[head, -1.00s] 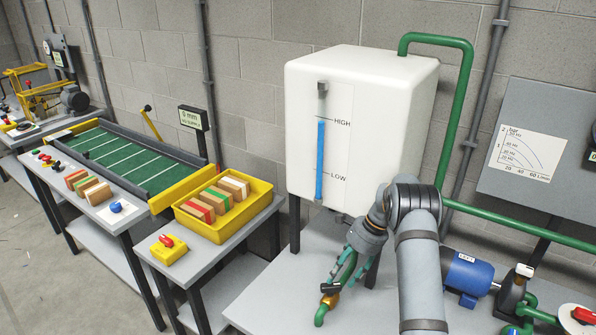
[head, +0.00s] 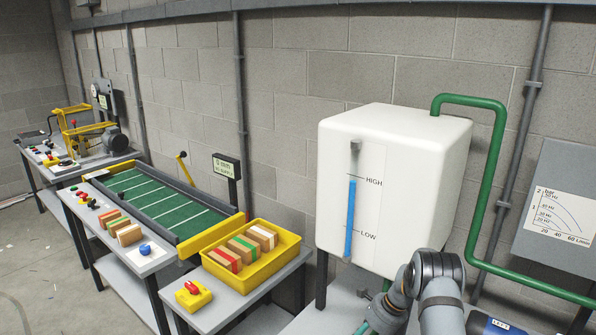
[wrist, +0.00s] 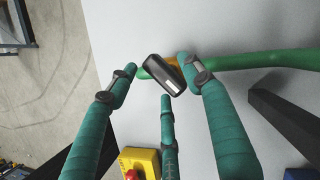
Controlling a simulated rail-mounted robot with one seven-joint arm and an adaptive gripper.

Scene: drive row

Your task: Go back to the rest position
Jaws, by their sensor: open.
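My gripper (wrist: 158,76) has three teal fingers, spread apart with nothing held between them in the wrist view. A black valve handle (wrist: 165,75) on a green pipe (wrist: 250,62) with a brass-coloured fitting shows between the fingertips. I cannot tell whether any finger touches it. In the head view my arm is folded at the bottom right, and only a bit of the teal gripper (head: 380,316) shows at the bottom edge, in front of the white tank (head: 345,135).
The tank has a blue level gauge (head: 350,220). A green pipe (head: 487,185) runs down the wall on its right. To the left stand a yellow crate of blocks (head: 290,245) and a green belt (head: 150,192). A yellow box with a red button (wrist: 140,160) lies below the fingers.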

